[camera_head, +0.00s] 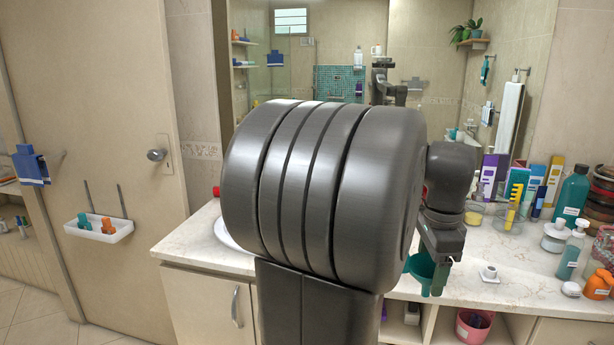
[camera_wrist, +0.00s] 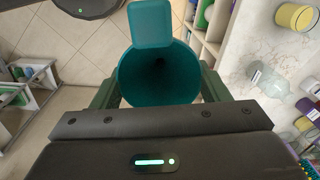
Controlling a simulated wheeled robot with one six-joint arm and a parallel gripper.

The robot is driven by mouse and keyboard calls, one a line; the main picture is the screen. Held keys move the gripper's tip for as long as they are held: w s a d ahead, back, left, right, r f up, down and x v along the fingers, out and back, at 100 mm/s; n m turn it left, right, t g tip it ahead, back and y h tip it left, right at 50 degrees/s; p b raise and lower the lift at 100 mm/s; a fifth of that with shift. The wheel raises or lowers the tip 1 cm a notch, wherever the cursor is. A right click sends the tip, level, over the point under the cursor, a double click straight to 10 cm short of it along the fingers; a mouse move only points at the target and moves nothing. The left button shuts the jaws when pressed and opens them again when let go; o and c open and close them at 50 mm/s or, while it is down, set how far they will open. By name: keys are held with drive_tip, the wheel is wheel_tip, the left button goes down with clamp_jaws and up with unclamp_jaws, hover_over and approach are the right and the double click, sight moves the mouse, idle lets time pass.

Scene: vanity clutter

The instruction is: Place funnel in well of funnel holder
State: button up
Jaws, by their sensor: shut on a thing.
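The teal funnel (camera_head: 422,267) is held in my gripper (camera_head: 436,272), just off the counter's front edge. In the wrist view I look into the funnel's wide mouth (camera_wrist: 158,75), with a square teal tab on its far side and a finger on either side. The gripper is shut on the funnel; the exact contact is partly hidden.
The marble counter (camera_head: 455,285) is bare around the holder. Bottles, jars and boxes crowd its right side and back, including a teal bottle (camera_head: 571,192) and a glass with yellow items (camera_head: 508,217). A pink bin (camera_head: 472,327) stands below. My arm hides the counter's middle.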

drive_tip(key=w+a+f+n, duration=0.4)
drive_tip(key=w+a+f, duration=0.15)
drive_tip(key=f, duration=0.25)
drive_tip(key=w+a+f+n, duration=0.45)
drive_tip(key=w+f, duration=0.25)
drive_tip(key=f, duration=0.2)
drive_tip(key=w+a+f+n, duration=0.1)
drive_tip(key=a+f+n, duration=0.4)
drive_tip(key=f, duration=0.4)
drive_tip(key=w+a+f+n, duration=0.1)
drive_tip(key=a+f+n, duration=0.4)
drive_tip(key=a+f, duration=0.3)
drive_tip(key=shift+w+a+f+g, duration=0.25)
drive_tip(key=shift+f+g, duration=0.05)
drive_tip(key=shift+f, duration=0.4)
